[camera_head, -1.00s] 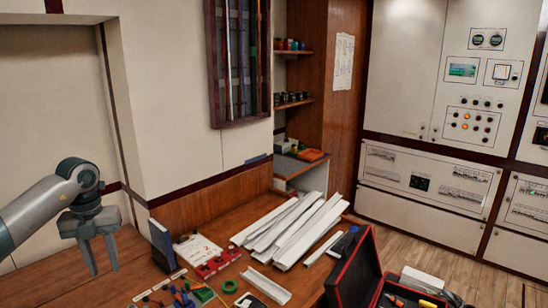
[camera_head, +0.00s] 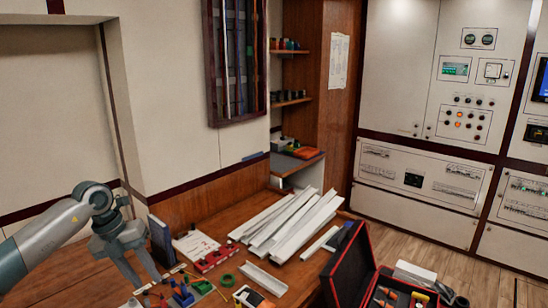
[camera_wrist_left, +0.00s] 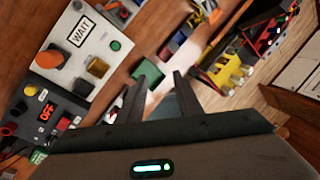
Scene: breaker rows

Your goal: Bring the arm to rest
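My left arm (camera_head: 45,232) comes in from the left in the head view. Its left gripper (camera_head: 148,276) points down over the left front of the wooden bench, with its two fingers spread apart. In the left wrist view the fingers of the left gripper (camera_wrist_left: 156,88) are also apart, with nothing held between them. A green block (camera_wrist_left: 147,72) lies beyond the fingertips in that view. My right gripper is not in view.
Small coloured parts (camera_head: 182,294) lie near the gripper. A dark blue upright item (camera_head: 161,241) and a white-and-red holder (camera_head: 204,250) stand close by. White channel strips (camera_head: 290,228) cover the bench middle. An open red-lined case (camera_head: 350,270) is at the right.

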